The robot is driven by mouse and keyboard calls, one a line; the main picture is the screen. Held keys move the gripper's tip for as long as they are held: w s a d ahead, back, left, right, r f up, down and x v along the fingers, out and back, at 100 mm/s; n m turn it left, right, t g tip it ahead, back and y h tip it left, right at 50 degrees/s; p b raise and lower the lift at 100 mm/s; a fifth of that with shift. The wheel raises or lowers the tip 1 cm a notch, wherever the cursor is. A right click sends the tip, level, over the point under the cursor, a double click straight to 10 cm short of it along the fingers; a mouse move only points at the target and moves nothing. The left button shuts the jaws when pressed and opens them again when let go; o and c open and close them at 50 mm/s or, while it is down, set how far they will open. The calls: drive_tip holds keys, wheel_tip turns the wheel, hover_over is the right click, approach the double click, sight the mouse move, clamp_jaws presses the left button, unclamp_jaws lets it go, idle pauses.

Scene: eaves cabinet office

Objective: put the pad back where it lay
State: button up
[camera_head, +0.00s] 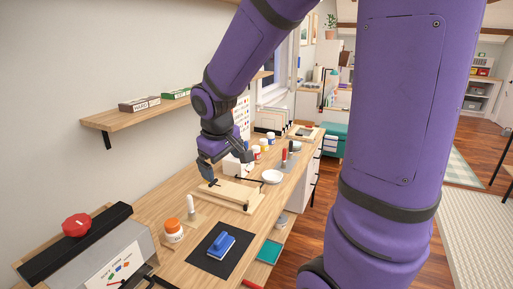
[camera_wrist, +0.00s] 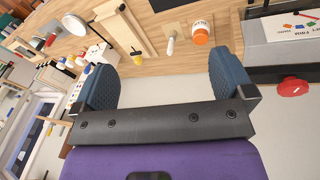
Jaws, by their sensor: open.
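A blue pad with a raised grip and a pale underside (camera_head: 221,245) lies on a black mat (camera_head: 205,262) near the front of the wooden bench in the head view. My gripper (camera_head: 213,182) is above the bench, farther back than the pad and near a wooden board fixture (camera_head: 232,194). In the wrist view my gripper (camera_wrist: 160,82) has its two blue fingers wide apart with nothing between them. The pad does not show in the wrist view.
An orange-lidded jar (camera_head: 173,231) and a white tube (camera_head: 191,206) stand left of the mat. A grey machine with a red knob (camera_head: 76,225) is at the front left. A wall shelf (camera_head: 150,117) hangs left.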

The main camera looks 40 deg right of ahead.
drive_tip(key=s+a+r+m+t+y, duration=0.1)
drive_tip(key=s+a+r, duration=0.1)
drive_tip(key=s+r, duration=0.3)
drive_tip(key=s+a+r+m+t+y, duration=0.1)
drive_tip(key=s+r, duration=0.5)
drive_tip(key=s, duration=0.7)
drive_tip(key=shift+a+t, duration=0.5)
drive_tip(key=shift+a, duration=0.35)
drive_tip(key=shift+w+r, duration=0.1)
